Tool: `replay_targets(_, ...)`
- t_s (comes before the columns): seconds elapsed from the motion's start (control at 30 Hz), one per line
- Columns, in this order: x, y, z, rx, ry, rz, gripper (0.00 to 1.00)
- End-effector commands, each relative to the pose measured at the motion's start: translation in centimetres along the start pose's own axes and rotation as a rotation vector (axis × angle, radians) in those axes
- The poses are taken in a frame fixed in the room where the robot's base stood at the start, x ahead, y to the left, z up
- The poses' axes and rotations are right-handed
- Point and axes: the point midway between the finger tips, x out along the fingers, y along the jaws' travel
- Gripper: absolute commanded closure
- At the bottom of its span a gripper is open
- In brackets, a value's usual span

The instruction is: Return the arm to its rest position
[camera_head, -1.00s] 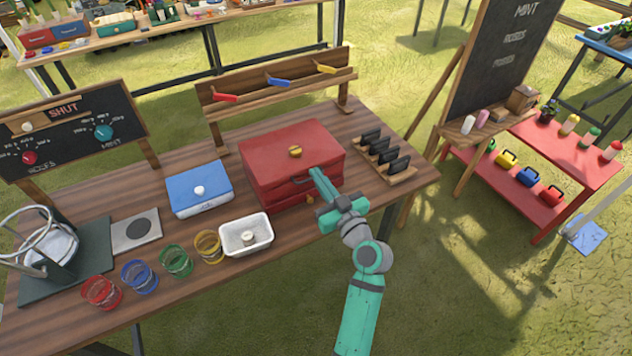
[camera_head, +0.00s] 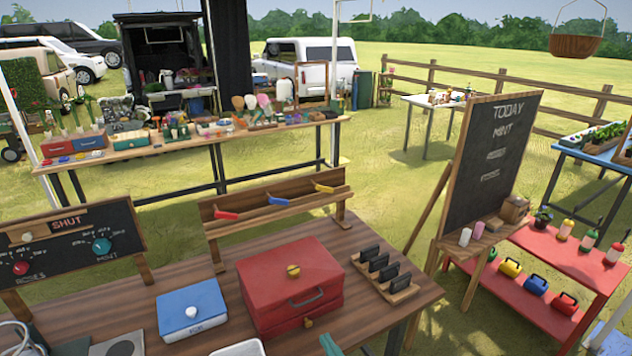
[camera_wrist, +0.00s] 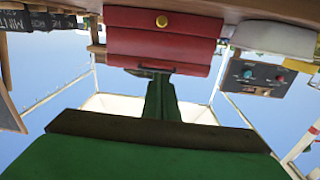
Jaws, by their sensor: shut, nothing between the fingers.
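My gripper (camera_wrist: 160,98) shows in the wrist view as dark green fingers held together, with nothing between them. Its wide green body fills the bottom of that view. In the head view only a small teal part of my arm (camera_head: 331,345) shows at the bottom edge, in front of the table; the rest is below the frame. The red box (camera_head: 290,280) with a brass knob and a grey front handle stands on the table, closed. It also shows upside down in the wrist view (camera_wrist: 160,45), beyond the fingertips and apart from them as far as I can tell.
The wooden table (camera_head: 400,312) carries a blue box (camera_head: 190,310), a rack of dark-handled items (camera_head: 385,270) and a shelf with coloured pieces (camera_head: 275,205). A chalkboard (camera_head: 490,165) and a red stand (camera_head: 520,290) are at right. Grass lies open between the tables.

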Motion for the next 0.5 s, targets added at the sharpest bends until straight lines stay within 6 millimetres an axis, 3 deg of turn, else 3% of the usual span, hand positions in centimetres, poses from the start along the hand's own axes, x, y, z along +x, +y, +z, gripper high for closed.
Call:
replay_targets(0.2,-3.9,-3.5,7.1,0.116,-0.122,0.153,1.0)
replay_targets(0.5,-12.2,-8.0,13.0,0.184,-0.241,0.36,1.0)
